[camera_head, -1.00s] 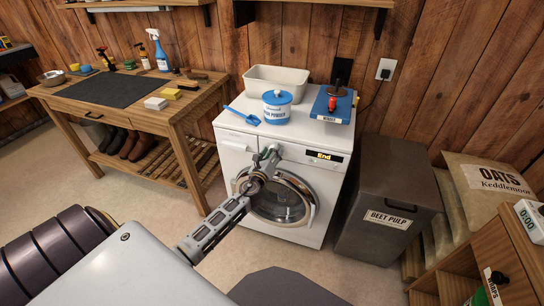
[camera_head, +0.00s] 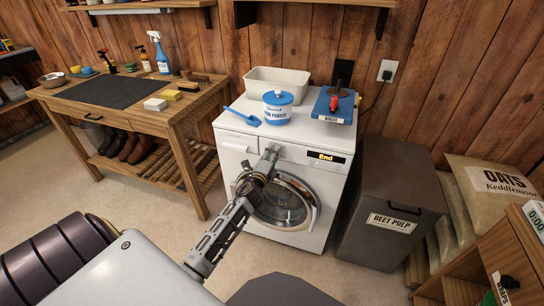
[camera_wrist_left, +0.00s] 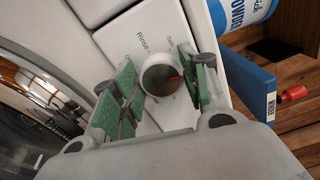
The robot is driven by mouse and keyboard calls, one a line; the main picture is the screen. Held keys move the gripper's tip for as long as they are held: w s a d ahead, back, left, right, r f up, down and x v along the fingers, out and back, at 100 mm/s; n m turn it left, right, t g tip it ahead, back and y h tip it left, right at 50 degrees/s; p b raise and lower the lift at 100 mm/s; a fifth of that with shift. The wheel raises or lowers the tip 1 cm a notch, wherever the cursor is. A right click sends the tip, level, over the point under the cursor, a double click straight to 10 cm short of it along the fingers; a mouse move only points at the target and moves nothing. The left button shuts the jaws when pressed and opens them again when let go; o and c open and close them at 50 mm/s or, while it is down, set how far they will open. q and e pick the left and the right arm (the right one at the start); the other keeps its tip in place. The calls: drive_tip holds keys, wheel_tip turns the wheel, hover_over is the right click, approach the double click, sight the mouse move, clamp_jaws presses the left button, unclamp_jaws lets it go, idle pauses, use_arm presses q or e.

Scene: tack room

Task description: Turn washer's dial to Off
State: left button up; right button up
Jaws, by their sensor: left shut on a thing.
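The white washer (camera_head: 232,158) stands against the wall, its round door closed and its display (camera_head: 327,156) reading "End". My left gripper (camera_head: 271,152) is at the upper front panel. In the left wrist view the dial (camera_wrist_left: 161,75) is a round knob with a red pointer mark, and the green-padded fingers of my left gripper (camera_wrist_left: 160,88) are shut on it from both sides. In the head view the gripper covers the dial. My right gripper is not in view.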

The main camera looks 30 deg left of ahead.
use_arm(q)
drive_tip(key=shift+n, duration=1.1)
drive_tip(key=o, duration=1)
drive_tip(key=shift+a, duration=0.1)
drive_tip(key=shift+v, duration=6.1)
